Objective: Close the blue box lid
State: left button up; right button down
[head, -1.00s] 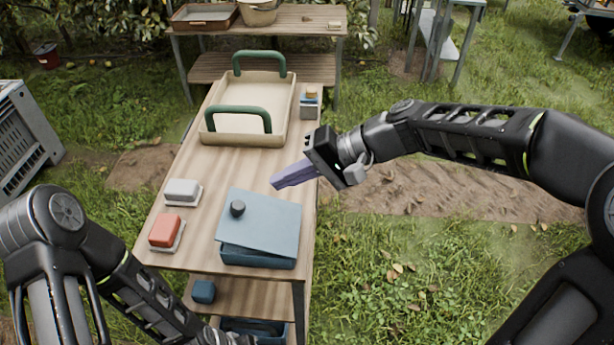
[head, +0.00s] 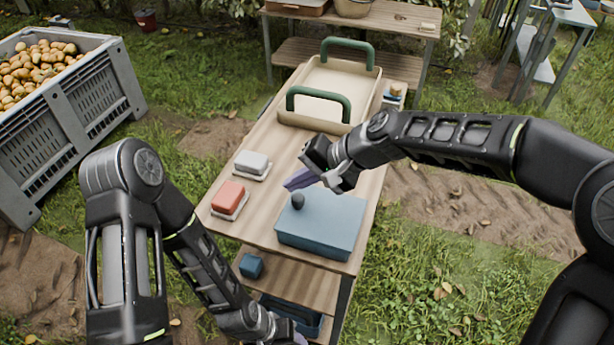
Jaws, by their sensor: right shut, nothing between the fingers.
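The blue box (head: 305,249) stands at the near end of the wooden table. Its flat blue lid (head: 330,215), with a dark round knob (head: 298,201), lies over the box, and its edges look roughly in line with the walls. My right gripper (head: 290,184) is shut and empty, its purple fingers just beyond the lid's far left corner; I cannot tell whether they touch it. My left gripper (head: 298,338) is mostly cut off at the bottom edge, below the tabletop, so its jaws do not show clearly.
A red block (head: 228,194) and a light grey block (head: 252,162) lie on the table's left side. A beige tray (head: 345,80) with green handles stands behind. The lower shelf (head: 290,278) holds a small blue block (head: 251,265).

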jog(key=shift+w+a+f+b, duration=0.1)
jog(key=shift+a+f+b, duration=0.15)
jog(key=shift+f, duration=0.25)
jog(key=shift+a+f+b, duration=0.25)
jog(key=shift+f, duration=0.2)
notch_tip(320, 180, up, 4)
jog(key=p, duration=0.3)
jog(key=shift+r, duration=0.1)
notch_tip(320, 180, up, 9)
jog(key=a, duration=0.2)
jog(key=shift+w+a+r+b, duration=0.2)
jog(key=shift+w+a+b, duration=0.1)
jog(key=shift+w+a, duration=0.1)
